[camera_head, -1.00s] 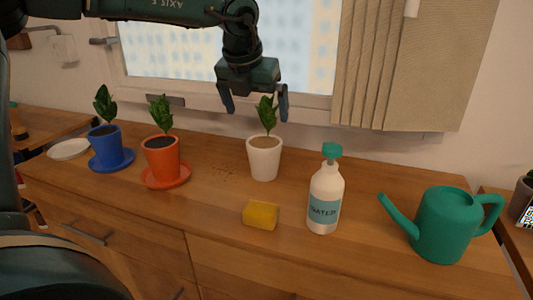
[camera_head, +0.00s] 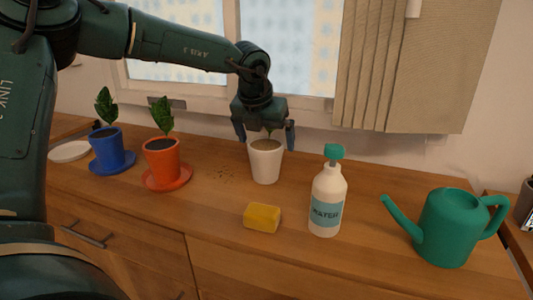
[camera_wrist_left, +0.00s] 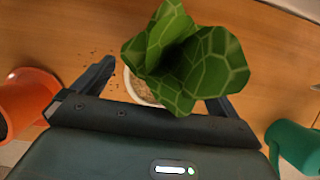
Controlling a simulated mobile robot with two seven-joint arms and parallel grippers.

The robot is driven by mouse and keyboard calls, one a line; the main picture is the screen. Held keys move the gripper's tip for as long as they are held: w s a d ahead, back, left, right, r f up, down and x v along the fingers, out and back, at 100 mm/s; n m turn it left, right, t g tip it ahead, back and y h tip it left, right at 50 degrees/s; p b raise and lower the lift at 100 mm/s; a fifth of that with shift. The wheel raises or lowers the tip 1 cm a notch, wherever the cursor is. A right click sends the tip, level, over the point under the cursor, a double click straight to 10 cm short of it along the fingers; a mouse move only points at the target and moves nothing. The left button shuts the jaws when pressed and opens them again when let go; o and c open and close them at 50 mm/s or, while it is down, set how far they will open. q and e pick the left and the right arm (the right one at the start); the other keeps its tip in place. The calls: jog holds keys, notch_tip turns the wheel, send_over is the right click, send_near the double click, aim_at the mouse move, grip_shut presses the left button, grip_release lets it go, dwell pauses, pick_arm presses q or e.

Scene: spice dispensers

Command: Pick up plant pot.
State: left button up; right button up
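A white plant pot (camera_head: 265,162) with soil and a green plant stands upright on the wooden counter, without a saucer. My left gripper (camera_head: 264,140) is open above it, with one finger on each side of the pot's rim. In the left wrist view the plant's leaves (camera_wrist_left: 185,62) rise between the open fingers and hide most of the pot, whose white rim (camera_wrist_left: 130,88) shows at the left of the leaves. I cannot tell whether the fingers touch the pot. My right gripper is in no view.
A red pot (camera_head: 161,158) and a blue pot (camera_head: 106,148) stand on saucers to the left. A yellow sponge (camera_head: 262,218), a water bottle (camera_head: 327,200) and a green watering can (camera_head: 446,228) are in front and to the right. Scattered soil lies left of the white pot.

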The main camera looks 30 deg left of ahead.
pick_arm(q)
jog(key=shift+r, duration=0.1)
jog(key=c, duration=1.3)
